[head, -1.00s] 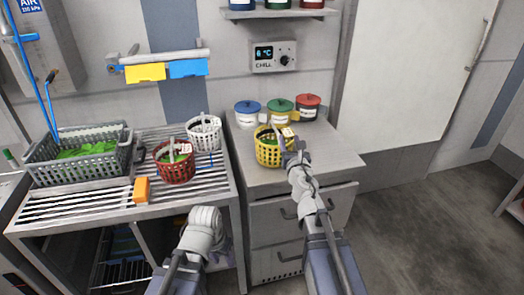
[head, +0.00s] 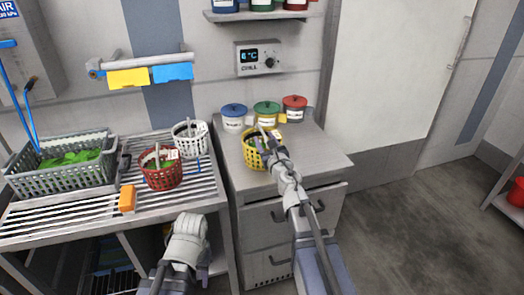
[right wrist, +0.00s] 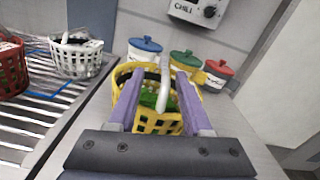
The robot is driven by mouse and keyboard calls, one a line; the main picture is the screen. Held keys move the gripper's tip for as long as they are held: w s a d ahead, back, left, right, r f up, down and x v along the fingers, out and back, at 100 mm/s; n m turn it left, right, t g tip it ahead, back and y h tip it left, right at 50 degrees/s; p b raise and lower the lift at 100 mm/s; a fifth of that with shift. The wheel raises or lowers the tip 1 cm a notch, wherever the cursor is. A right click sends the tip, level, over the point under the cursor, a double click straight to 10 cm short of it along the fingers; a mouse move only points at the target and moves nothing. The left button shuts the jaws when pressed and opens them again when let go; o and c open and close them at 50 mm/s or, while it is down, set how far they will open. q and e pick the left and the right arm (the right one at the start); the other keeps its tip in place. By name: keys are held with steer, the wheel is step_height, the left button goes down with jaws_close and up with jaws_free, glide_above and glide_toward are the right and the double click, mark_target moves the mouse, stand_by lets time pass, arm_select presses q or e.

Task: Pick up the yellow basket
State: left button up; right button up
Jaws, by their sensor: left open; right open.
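The yellow basket (head: 249,158) stands upright on the grey counter beside the rack, with green leaves inside. It also shows in the right wrist view (right wrist: 158,122), with its pale handle (right wrist: 165,85) rising in the middle. My right gripper (head: 268,143) is open over the basket. In the right wrist view its purple fingers (right wrist: 160,80) stand on either side of the handle, apart from it, and hide parts of the basket rim. My left gripper (head: 200,276) is low in front of the rack, mostly hidden by its own wrist, and away from the basket.
Blue, green and red lidded pots (head: 267,114) stand behind the basket. A red basket (head: 162,178), a white basket (head: 190,140), a grey crate (head: 60,180) and an orange block (head: 127,198) are on the slatted rack. The counter's right side is clear.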

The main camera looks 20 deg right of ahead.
mark_target(258, 125)
steer(key=shift+w+d+f, duration=0.1)
steer(key=shift+w+d, duration=0.05)
steer(key=shift+w, duration=1.3)
steer(key=shift+w+d+f, duration=0.1)
steer(key=shift+w+d, duration=0.05)
steer(key=shift+w, duration=1.3)
steer(key=shift+s, duration=0.1)
jaws_close()
